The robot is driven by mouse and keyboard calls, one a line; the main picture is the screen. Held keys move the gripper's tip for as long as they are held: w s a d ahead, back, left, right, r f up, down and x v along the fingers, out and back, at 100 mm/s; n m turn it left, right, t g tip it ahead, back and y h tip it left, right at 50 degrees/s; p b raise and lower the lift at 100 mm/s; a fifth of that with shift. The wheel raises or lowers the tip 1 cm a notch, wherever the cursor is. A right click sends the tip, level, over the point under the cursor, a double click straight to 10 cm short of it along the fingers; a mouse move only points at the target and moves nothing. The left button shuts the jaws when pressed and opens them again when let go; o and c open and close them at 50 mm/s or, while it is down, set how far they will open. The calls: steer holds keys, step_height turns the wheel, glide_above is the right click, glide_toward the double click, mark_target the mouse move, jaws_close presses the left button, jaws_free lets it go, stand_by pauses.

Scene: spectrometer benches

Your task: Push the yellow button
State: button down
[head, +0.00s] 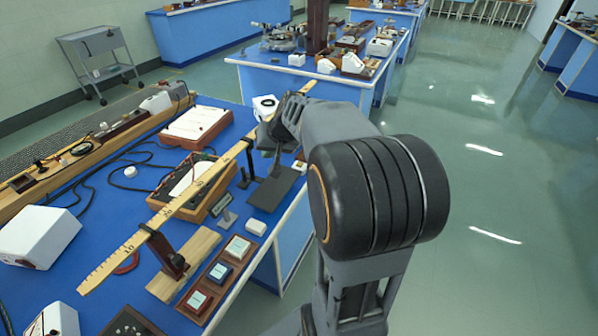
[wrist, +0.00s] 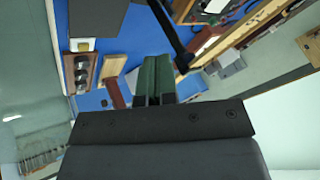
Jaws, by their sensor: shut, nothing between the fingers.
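In the wrist view a small white box (wrist: 82,45) with a yellowish patch lies left of my gripper; the patch is too small to identify. My gripper (wrist: 157,78) is shut and empty, pointing over the blue bench. In the head view my gripper (head: 265,138) shows above the bench, partly hidden by my arm, near the long wooden ruler.
The long ruler (head: 205,185) stands raised across the blue bench (head: 95,205). A white box (head: 40,237) stands left. Open floor (head: 480,190) lies right.

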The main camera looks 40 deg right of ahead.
steer(key=w+d+f+m+t+b, duration=0.1)
steer(key=w+d+f, duration=0.1)
steer(key=d, duration=0.6)
steer(key=w+d+f+m+t+h+b, duration=0.1)
steer(key=w+d, duration=0.3)
steer(key=d, duration=0.4)
steer(key=shift+w+f+m+t, duration=0.3)
steer(key=shift+w+f+m, duration=0.1)
steer(key=shift+f+m, duration=0.45)
steer(key=shift+f, duration=0.15)
steer(key=b, duration=0.6)
glide_above(301, 164)
step_height(301, 164, down, 8)
steer(key=shift+d+r, duration=0.1)
steer(key=shift+r, duration=0.05)
steer(key=shift+f+b, duration=0.4)
steer(key=shift+f+b, duration=0.85)
steer(key=shift+b, duration=0.35)
stand_by(0.5)
steer(key=shift+r, duration=0.15)
stand_by(0.4)
steer(key=shift+r+p, duration=0.5)
steer(key=shift+r, duration=0.2)
steer(key=shift+r, duration=0.1)
